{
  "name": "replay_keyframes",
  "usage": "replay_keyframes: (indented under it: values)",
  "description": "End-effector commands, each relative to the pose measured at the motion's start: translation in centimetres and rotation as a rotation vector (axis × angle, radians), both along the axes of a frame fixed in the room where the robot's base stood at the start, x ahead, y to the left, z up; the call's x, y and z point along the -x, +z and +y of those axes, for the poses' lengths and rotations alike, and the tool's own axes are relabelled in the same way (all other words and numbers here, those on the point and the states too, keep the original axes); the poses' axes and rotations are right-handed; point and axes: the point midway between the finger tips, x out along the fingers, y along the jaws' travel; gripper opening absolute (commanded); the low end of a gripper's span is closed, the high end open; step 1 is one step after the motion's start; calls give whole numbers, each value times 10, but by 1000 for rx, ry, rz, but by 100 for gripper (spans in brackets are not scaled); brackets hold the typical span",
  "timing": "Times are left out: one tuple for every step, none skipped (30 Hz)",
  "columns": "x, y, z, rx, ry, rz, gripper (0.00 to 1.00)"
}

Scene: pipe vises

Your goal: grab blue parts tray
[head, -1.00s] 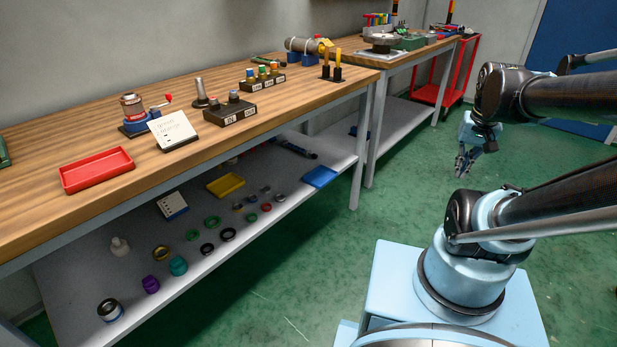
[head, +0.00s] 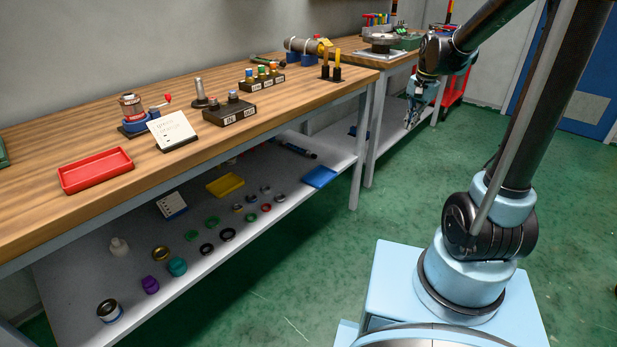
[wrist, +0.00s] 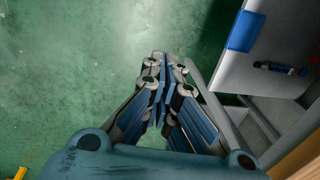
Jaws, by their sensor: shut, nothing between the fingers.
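The blue parts tray (head: 320,177) lies on the grey lower shelf, near its front edge and right end. It also shows in the wrist view (wrist: 245,31), at the upper right on the pale shelf. My gripper (head: 409,126) hangs in front of the far bench in the head view, right of the tray and above its level. In the wrist view my gripper (wrist: 163,62) has its fingers together with nothing between them, over green floor and left of the tray. My gripper and the tray are apart.
A yellow tray (head: 225,185) and several rings share the lower shelf (head: 250,250). A dark rod (head: 297,150) lies behind the blue tray. The wooden bench top (head: 300,105) overhangs the shelf. A table leg (head: 361,150) stands right of the tray. The floor in front is clear.

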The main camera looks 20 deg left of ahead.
Motion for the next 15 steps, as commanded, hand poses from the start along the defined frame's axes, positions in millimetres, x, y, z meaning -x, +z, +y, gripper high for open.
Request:
replay_keyframes:
  values:
    - [-13,-6,12,-3,-12,7,0]
    - [-19,-10,17,-6,-22,11,0]
    - [-28,-15,25,-9,-36,17,0]
    - [-34,-19,31,-10,-46,22,0]
    - [-40,-24,37,-12,-56,26,0]
    - [-48,-30,46,-14,-69,33,0]
    - [-53,-35,52,-16,-79,38,0]
    - [-59,-40,58,-17,-90,43,0]
    - [-66,-47,66,-20,-102,49,0]
    - [-71,-52,73,-21,-112,54,0]
    - [-76,-58,79,-23,-122,58,0]
    - [-83,-65,88,-25,-136,65,0]
    - [-88,-72,95,-27,-146,70,0]
    - [-93,-78,101,-28,-156,75,0]
    - [-99,-87,110,-29,-169,81,0]
